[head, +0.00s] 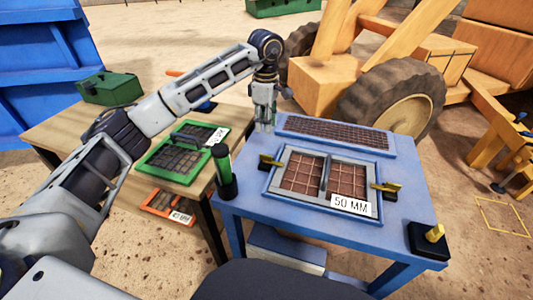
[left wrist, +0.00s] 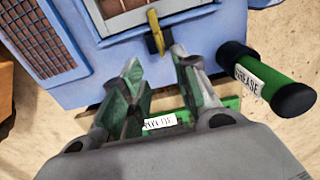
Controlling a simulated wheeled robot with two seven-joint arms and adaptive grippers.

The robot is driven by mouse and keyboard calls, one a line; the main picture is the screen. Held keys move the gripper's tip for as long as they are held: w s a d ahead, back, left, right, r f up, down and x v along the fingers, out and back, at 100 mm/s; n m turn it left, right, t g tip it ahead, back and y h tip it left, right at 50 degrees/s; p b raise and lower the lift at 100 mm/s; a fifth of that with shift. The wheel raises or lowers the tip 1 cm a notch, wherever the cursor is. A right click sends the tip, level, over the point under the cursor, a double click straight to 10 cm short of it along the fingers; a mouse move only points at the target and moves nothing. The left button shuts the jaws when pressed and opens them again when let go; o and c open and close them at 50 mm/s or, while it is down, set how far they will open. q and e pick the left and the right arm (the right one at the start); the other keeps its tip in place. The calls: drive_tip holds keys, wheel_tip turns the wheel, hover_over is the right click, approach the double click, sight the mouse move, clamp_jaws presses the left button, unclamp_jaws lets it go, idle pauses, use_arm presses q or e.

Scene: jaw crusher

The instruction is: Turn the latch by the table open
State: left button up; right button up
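A yellow latch (head: 270,162) sits at the left side of the grey-framed screen (head: 330,158) on the blue stand, on the side facing the wooden table (head: 66,130). A second yellow latch (head: 387,187) is on the screen's right side. My left gripper (head: 264,124) points down above the stand's left edge, close to the first latch. In the left wrist view its two fingers (left wrist: 157,68) are spread, with the yellow latch (left wrist: 155,33) just beyond the tips, apparently between them. Nothing is held. My right gripper is not in view.
A green grease tube (head: 222,172) stands on the stand's left corner, close to the gripper; its black end shows in the left wrist view (left wrist: 294,102). A black base with a yellow knob (head: 434,233) is at the right corner.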

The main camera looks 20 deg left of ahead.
sight(266, 155)
use_arm(q)
wheel_tip(266, 155, down, 12)
drive_tip(key=shift+r+b, duration=0.1)
drive_tip(key=shift+b, duration=0.65)
drive_tip(key=shift+f, duration=1)
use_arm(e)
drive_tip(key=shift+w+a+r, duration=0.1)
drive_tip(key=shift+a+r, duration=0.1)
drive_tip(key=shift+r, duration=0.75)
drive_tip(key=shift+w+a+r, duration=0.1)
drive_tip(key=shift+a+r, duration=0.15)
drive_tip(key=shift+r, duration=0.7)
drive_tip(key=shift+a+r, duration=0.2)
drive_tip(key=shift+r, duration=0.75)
use_arm(q)
clamp_jaws()
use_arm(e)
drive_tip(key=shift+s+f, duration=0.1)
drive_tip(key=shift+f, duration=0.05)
